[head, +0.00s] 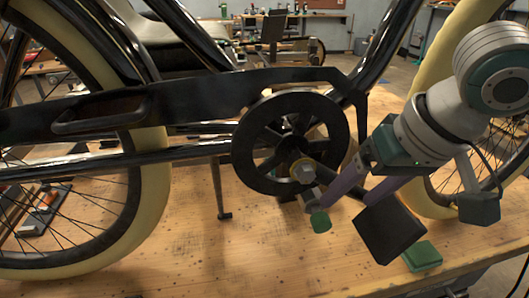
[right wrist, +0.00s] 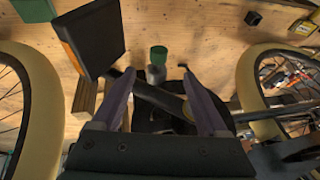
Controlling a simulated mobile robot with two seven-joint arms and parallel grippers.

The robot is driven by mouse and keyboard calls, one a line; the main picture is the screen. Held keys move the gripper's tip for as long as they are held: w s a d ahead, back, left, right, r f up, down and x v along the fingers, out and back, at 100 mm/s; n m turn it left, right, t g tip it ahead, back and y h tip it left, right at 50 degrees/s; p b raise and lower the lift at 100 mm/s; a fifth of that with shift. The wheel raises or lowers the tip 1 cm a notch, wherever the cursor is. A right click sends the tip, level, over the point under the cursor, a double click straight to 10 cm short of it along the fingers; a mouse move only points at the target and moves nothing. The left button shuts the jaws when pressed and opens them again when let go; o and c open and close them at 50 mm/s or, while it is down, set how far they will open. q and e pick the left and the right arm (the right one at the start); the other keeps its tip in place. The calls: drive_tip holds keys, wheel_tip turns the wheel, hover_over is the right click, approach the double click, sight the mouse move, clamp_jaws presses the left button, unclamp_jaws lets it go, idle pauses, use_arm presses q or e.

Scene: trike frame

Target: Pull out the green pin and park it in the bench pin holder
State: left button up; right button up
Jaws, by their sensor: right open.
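The green pin (head: 320,222) sits low by the crank, its green head below a grey part. In the right wrist view the green pin (right wrist: 158,54) stands out beyond the crank, between the lines of my fingers. My right gripper (head: 348,197) has purple fingers beside the crank and pedal. In its wrist view, the right gripper (right wrist: 158,76) is open, with the dark crank arm crossing between the fingers and the pin apart from both. I cannot surely identify the bench pin holder; a small dark square piece (right wrist: 253,18) lies on the bench. My left gripper is out of view.
The black pedal (head: 390,232) is close to my right fingers. The chainring (head: 290,143) and cream tyres (head: 150,205) flank the space. A green block (head: 422,257) lies on the wooden bench (head: 260,255), whose front middle is clear.

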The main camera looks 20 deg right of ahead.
sight(327, 221)
drive_tip(key=b+x, duration=0.1)
drive_tip(key=x, duration=0.7)
drive_tip(key=shift+f, duration=0.35)
drive_tip(key=shift+w+f, duration=0.3)
drive_tip(key=shift+f, duration=0.2)
drive_tip(key=shift+c, duration=1.3)
clamp_jaws()
